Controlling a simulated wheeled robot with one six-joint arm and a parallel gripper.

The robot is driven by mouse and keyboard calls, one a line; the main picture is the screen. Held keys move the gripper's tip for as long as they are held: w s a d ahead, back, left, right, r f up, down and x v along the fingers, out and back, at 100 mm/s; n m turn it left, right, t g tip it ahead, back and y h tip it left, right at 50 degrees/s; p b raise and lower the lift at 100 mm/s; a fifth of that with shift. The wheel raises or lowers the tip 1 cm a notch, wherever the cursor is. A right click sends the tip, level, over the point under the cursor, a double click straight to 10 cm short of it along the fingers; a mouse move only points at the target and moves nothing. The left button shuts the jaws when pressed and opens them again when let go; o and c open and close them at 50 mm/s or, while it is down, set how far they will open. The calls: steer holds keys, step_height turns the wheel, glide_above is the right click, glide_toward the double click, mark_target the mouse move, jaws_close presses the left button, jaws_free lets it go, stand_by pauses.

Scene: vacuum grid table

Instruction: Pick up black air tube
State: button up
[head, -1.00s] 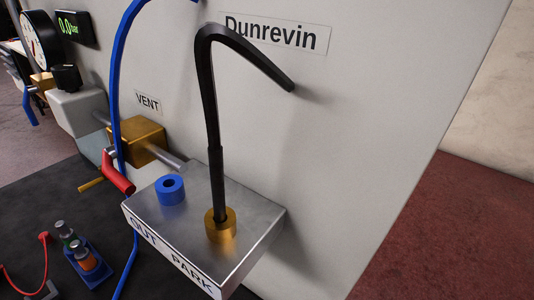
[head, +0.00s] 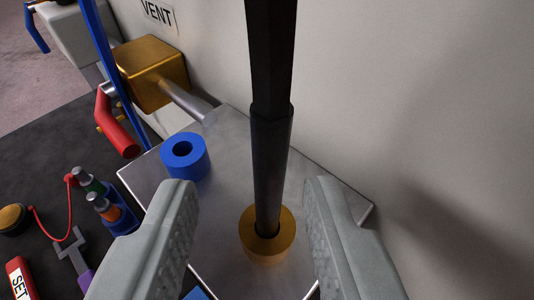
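The black air tube (head: 271,120) stands upright with its lower end in a brass socket (head: 267,235) on a metal block (head: 229,225). Its upper part runs out of the top of the view. My gripper (head: 247,200) is open, with one grey finger on each side of the tube near the socket. Gaps show between the tube and both fingers. I cannot tell how far the tube lies in depth between the fingertips.
A blue ring-shaped socket (head: 185,156) sits on the block left of the tube. A brass valve (head: 151,72) with a red handle (head: 118,125) and a blue tube (head: 104,50) are further left. A pale wall (head: 420,110) stands close behind and right.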

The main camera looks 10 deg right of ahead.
mark_target(271, 199)
steer(key=shift+d+x, duration=0.15)
steer(key=shift+x, duration=1.15)
steer(key=shift+d+x, duration=0.15)
steer(key=shift+x, duration=1.2)
steer(key=shift+s+f, duration=0.1)
jaws_close()
